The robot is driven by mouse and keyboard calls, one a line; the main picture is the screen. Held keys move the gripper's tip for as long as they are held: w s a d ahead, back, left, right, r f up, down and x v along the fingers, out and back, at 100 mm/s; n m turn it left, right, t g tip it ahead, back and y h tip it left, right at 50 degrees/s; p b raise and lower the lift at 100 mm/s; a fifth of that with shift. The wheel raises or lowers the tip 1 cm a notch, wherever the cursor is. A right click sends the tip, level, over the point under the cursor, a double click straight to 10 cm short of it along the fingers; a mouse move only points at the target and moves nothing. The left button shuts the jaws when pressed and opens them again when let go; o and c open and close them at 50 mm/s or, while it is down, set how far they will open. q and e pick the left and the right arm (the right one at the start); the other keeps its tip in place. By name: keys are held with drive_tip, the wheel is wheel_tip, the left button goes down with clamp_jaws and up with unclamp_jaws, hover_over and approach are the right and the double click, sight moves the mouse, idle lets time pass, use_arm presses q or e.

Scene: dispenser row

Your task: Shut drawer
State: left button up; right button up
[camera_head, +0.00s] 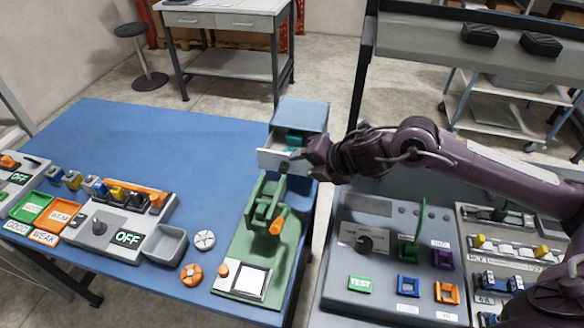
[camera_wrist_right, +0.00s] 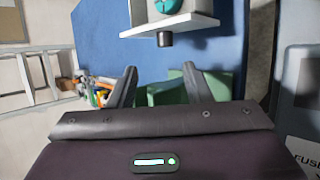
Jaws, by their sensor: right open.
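The drawer (camera_head: 270,158) is white and stands open, pulled out of the front of a small blue cabinet (camera_head: 302,113) at the far right corner of the blue table. Something teal (camera_head: 293,142) lies inside it. My right gripper (camera_head: 295,161) is at the drawer's front from the right and partly covers it. In the right wrist view the drawer (camera_wrist_right: 190,24) is at the top, with a dark knob (camera_wrist_right: 165,40) on its front. The open fingers of my right gripper (camera_wrist_right: 157,82) are empty and apart from the knob. My left gripper is out of view.
A green press with an orange handle (camera_head: 277,226) stands just in front of the drawer. A grey bin (camera_head: 166,244) and a switch panel (camera_head: 110,228) are further left. A grey test panel (camera_head: 380,262) stands right of the table. The table's back middle is clear.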

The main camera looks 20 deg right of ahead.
sight(287, 169)
drive_tip(key=x, duration=0.5)
drive_tip(key=p+x, duration=0.1)
drive_tip(key=x, duration=0.2)
drive_tip(key=shift+d+f, duration=0.15)
drive_tip(key=shift+d, duration=0.15)
drive_tip(key=shift+w+f, duration=0.3)
drive_tip(key=shift+f, duration=0.15)
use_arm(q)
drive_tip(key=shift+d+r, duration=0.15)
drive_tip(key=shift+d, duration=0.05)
use_arm(e)
drive_tip(key=shift+a, duration=0.1)
drive_tip(key=shift+c, duration=0.4)
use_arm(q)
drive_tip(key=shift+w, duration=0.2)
use_arm(e)
clamp_jaws()
